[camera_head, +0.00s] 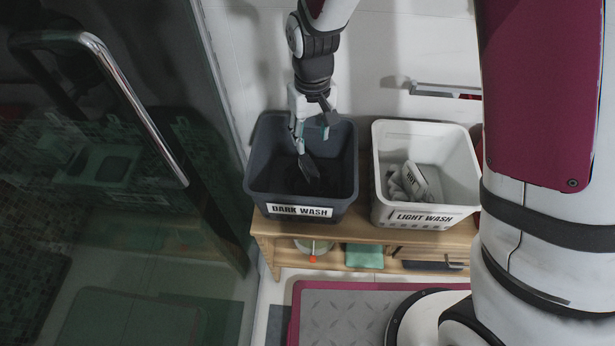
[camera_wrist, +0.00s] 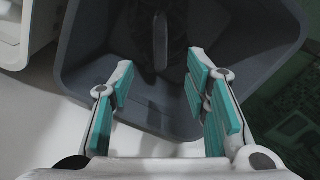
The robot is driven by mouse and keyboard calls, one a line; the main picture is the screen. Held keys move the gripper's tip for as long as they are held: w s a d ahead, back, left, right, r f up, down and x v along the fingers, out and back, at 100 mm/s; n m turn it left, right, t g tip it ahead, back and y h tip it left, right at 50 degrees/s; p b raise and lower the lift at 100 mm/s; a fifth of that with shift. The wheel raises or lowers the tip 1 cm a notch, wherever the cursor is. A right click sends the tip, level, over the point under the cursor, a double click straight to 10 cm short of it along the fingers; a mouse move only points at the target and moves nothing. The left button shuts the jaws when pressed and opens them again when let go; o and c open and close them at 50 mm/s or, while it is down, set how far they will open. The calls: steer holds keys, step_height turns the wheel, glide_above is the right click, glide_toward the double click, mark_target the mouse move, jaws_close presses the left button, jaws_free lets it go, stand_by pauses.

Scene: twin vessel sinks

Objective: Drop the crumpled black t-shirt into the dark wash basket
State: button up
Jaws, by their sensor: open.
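The dark wash basket (camera_head: 260,180) is a dark grey bin with a white "DARK WASH" label. It stands at the left of the wooden bench, and its grey wall (camera_wrist: 255,35) fills much of the wrist view. My gripper (camera_head: 313,138) is over the mouth of this basket, fingers pointing down into it. In the wrist view its teal-padded fingers (camera_wrist: 160,82) are apart with nothing between the pads. A dark crumpled cloth, likely the black t-shirt (camera_head: 318,183), lies inside the basket below the fingers. It also shows in the wrist view (camera_wrist: 145,55), with a grey strip on it; its outline is hard to make out.
A white "LIGHT WASH" basket (camera_head: 455,170) stands close to the right, holding a light grey cloth (camera_head: 410,184). Both baskets are on a low wooden bench (camera_head: 350,228). A glass door with a metal handle (camera_head: 140,110) is at the left, and a wall rail (camera_head: 440,91) is behind.

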step_height(320, 180, up, 11)
stand_by(0.4)
steer(key=shift+r, duration=0.1)
steer(key=s+d+r+m+t, duration=0.2)
steer(key=s+d+r, duration=0.6)
steer(key=d+r, duration=0.4)
steer(key=s+d+r+m+t, duration=0.1)
steer(key=s+d, duration=0.3)
steer(key=s, duration=0.3)
steer(key=s+d+r+m+t+p, duration=0.1)
steer(key=s+d+m, duration=0.1)
steer(key=s+d, duration=0.2)
steer(key=shift+s+d+r+m, duration=0.2)
steer(key=shift+s+r+m, duration=0.15)
steer(key=shift+s, duration=1.2)
